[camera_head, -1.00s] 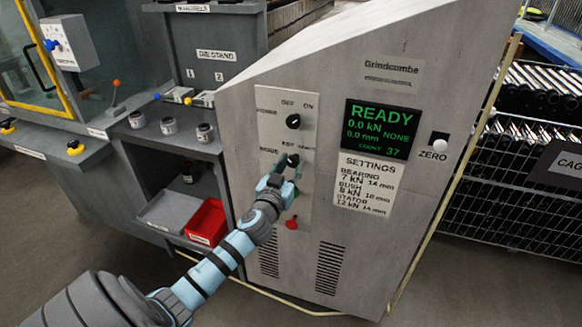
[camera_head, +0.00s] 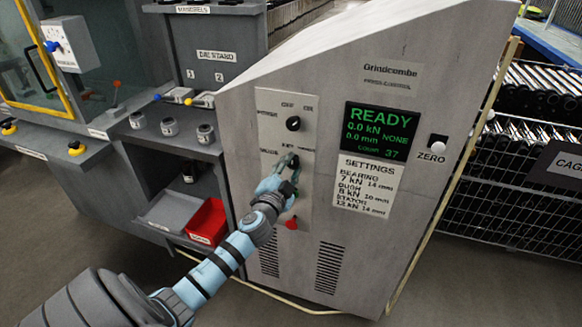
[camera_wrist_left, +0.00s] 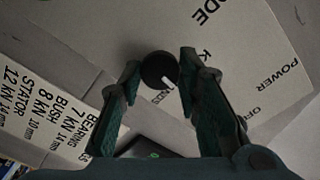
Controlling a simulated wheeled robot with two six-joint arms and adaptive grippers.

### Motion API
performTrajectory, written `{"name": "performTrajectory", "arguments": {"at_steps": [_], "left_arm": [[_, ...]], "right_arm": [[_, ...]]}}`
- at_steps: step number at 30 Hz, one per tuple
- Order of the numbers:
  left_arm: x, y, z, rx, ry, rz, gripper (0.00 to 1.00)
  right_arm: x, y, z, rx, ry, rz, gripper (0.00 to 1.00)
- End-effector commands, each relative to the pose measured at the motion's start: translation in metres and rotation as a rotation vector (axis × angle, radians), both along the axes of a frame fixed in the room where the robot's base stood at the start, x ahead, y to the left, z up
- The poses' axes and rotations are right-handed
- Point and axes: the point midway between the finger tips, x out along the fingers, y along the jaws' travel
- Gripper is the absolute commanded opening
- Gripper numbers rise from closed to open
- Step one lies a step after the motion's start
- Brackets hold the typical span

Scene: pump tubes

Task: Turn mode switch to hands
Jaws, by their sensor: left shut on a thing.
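The mode switch (camera_head: 294,160) is a small black round knob on the light panel of the grey control cabinet, below the power knob (camera_head: 293,123). My left gripper (camera_head: 287,163) is at the mode switch, its arm reaching from lower left. In the left wrist view the knob (camera_wrist_left: 158,70) sits between the two green fingertips, which are shut on it. Its white mark points toward a partly covered label ending in "NDS" (camera_wrist_left: 168,97). In the head view the fingers partly hide the knob. My right gripper is out of view.
The green READY display (camera_head: 376,130), settings label (camera_head: 366,184) and white ZERO button (camera_head: 439,146) are to the right. A red bin (camera_head: 206,221) is on the shelf at left.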

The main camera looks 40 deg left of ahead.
Motion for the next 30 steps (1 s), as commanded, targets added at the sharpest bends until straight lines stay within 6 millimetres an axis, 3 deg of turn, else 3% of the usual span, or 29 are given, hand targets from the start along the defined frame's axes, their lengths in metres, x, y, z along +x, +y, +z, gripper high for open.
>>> {"name": "performTrajectory", "arguments": {"at_steps": [18,30], "left_arm": [[0.0,0.0,0.001,0.514,0.179,0.0,0.03],[0.0,-0.001,0.0,0.676,0.235,-0.001,0.03]], "right_arm": [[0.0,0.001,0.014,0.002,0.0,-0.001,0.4],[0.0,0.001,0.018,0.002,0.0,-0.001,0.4]]}}
